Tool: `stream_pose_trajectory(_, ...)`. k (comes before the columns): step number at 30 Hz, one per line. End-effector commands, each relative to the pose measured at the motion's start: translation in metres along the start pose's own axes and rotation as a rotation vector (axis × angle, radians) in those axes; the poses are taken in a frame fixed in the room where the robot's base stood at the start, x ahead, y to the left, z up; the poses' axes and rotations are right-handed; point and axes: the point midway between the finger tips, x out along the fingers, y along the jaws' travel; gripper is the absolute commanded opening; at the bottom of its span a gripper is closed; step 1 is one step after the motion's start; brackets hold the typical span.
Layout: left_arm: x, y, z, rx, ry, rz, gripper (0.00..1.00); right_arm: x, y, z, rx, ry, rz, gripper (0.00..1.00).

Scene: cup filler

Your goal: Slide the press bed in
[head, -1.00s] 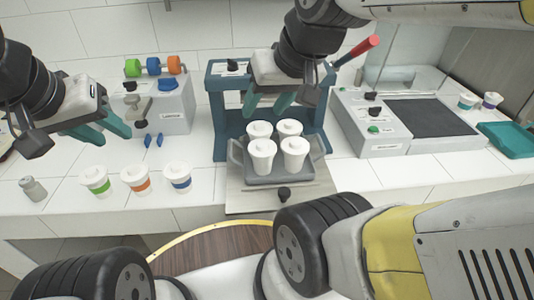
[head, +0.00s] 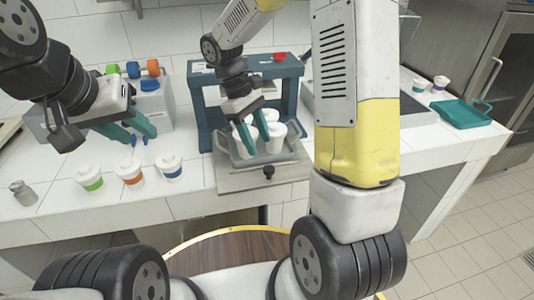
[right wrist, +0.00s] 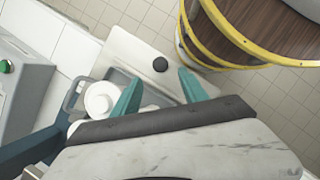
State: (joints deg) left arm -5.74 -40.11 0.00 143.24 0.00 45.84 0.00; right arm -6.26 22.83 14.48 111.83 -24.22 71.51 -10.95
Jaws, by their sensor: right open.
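The press bed (head: 236,181) is a metal plate sticking out of the front of the teal press (head: 206,108). It has a black knob (head: 268,172) near its front edge. A grey tray (head: 234,160) with several white lidded cups (head: 276,138) stands on it. My right gripper (head: 254,128) is open and points down over the tray, hiding part of the cups. In the right wrist view the knob (right wrist: 160,64) shows just beyond and between the open fingertips (right wrist: 161,78), apart from them. My left gripper (head: 143,138) hangs empty and open at the left.
Cups with green (head: 90,178), orange (head: 131,174) and blue (head: 170,168) bands stand left of the press. A small jar (head: 22,192) is at far left. A teal tray (head: 461,113) lies at the right counter end. A round wooden top (head: 235,245) is in front.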

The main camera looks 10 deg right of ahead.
Motion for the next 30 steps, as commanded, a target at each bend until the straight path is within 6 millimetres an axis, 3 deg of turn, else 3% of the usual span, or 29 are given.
stream_pose_trajectory(5, 0.0, 0.0, 0.0, 0.0, 0.0, 0.0, 0.36, 0.012, 0.001, -0.005, -0.021, -0.022, -0.001, 0.51)
stream_pose_trajectory(18, 0.0, 0.0, 0.0, 0.0, 0.0, 0.0, 0.36, 0.074, 0.0, -0.003, -0.02, -0.021, -0.002, 0.51)
stream_pose_trajectory(30, 0.0, 0.0, 0.0, 0.0, 0.0, 0.0, 0.36, 0.083, 0.0, -0.003, -0.018, -0.019, -0.002, 0.49)
